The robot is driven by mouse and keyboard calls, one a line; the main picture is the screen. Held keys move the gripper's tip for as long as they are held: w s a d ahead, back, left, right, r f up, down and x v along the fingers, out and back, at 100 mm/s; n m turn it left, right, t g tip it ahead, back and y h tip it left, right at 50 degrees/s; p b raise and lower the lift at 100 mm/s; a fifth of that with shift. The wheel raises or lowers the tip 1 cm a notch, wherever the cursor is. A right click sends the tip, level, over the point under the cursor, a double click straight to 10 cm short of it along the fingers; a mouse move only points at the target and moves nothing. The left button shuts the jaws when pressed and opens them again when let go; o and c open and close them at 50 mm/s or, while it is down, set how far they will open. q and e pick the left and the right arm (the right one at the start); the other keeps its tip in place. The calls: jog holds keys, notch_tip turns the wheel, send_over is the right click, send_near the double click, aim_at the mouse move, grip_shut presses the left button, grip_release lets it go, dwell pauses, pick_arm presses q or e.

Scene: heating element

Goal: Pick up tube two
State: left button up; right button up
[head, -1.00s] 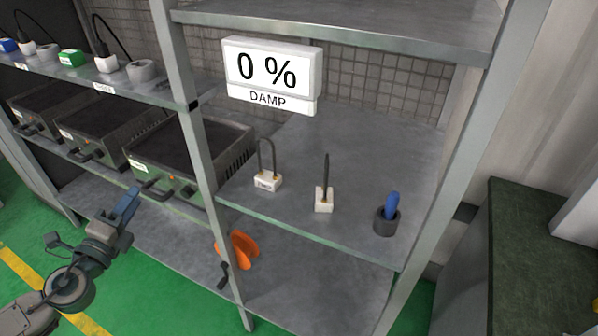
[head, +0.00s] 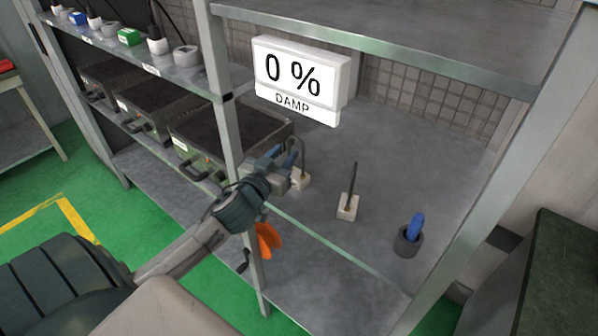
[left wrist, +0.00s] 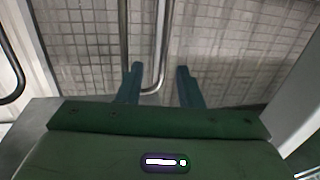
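The U-shaped dark tube on a white block (head: 300,181) stands upright on the middle shelf, right of the rack post; I take it for tube two. In the left wrist view its bent rod (left wrist: 162,60) shows. My left gripper (head: 283,158) is beside this tube and partly covers it in the head view. In the left wrist view my left gripper (left wrist: 160,84) is open. The rod's curved end lies between its fingers in the picture, and one leg overlaps the left finger; I cannot tell whether they touch. My right gripper is not in view.
A straight-looking tube on a white block (head: 347,206) stands to the right, then a dark cup (head: 407,241) with a blue-handled item. A sign (head: 300,79) reads 0 % DAMP behind. The rack post (head: 231,140) is close to my left arm.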

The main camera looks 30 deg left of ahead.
pick_arm(q)
jog(key=w+p, duration=0.2)
jog(key=w, duration=0.1)
jog(key=w+a+p, duration=0.1)
jog(key=w, duration=0.1)
jog(key=shift+w, duration=0.2)
jog(key=shift+w+f, duration=0.1)
jog(key=shift+w, duration=0.2)
jog(key=shift+s, duration=0.15)
jog(key=c, duration=0.5)
grip_shut()
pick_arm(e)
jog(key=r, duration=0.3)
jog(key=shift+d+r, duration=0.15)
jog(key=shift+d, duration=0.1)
